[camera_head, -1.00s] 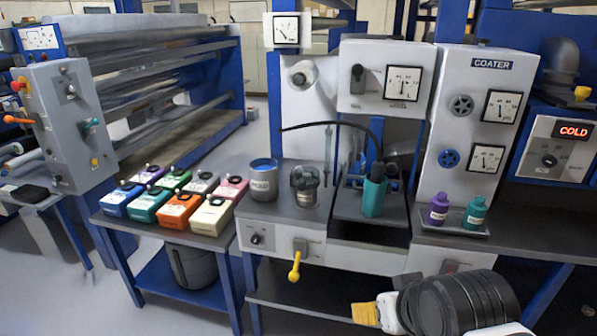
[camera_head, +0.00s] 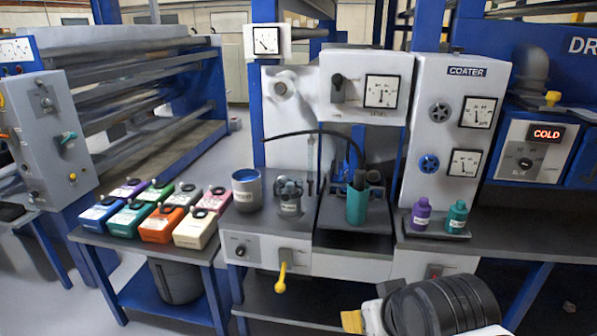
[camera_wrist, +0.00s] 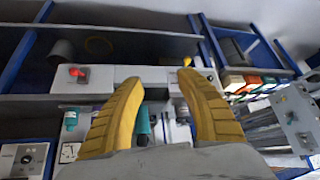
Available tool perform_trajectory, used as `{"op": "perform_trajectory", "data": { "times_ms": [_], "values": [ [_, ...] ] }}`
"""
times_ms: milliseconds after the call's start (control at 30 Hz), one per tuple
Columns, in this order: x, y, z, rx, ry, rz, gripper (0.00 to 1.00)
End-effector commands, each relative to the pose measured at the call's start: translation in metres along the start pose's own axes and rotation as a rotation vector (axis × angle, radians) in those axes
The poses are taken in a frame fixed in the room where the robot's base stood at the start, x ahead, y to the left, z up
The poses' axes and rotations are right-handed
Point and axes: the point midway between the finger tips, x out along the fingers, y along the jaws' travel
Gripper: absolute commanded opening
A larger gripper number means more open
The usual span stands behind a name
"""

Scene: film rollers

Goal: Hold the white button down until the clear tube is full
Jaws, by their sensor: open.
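My gripper (camera_wrist: 160,110) is open and empty, its two yellow fingers spread in the wrist view. In the head view a yellow fingertip (camera_head: 352,321) shows at the bottom, in front of the bench and below its front panel. A thin upright tube (camera_head: 310,160) stands behind the grey lidded pot on the bench; it may be the clear tube, but its level is too small to read. I cannot make out a white button for certain in either view.
The bench's front panel (camera_head: 335,262) carries a yellow lever (camera_head: 282,275) and a dark knob (camera_head: 240,250). A teal cup (camera_head: 357,203), a grey pot (camera_head: 289,202) and purple and teal bottles stand above. Coloured boxes fill a side table at left. A red switch (camera_wrist: 76,72) shows in the wrist view.

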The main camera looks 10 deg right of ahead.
Motion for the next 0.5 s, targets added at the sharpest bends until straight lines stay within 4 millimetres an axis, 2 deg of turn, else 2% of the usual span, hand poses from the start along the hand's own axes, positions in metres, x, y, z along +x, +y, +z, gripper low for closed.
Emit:
{"op": "perform_trajectory", "data": {
  "times_ms": [33,100,133,500],
  "values": [
    [0.0,0.0,0.0,0.0,0.0,0.0,0.26],
    [0.0,0.0,0.0,0.0,0.0,0.0,0.04],
    [0.0,0.0,0.0,0.0,0.0,0.0,0.0],
    [0.0,0.0,0.0,0.0,0.0,0.0,0.0]
  ]
}}
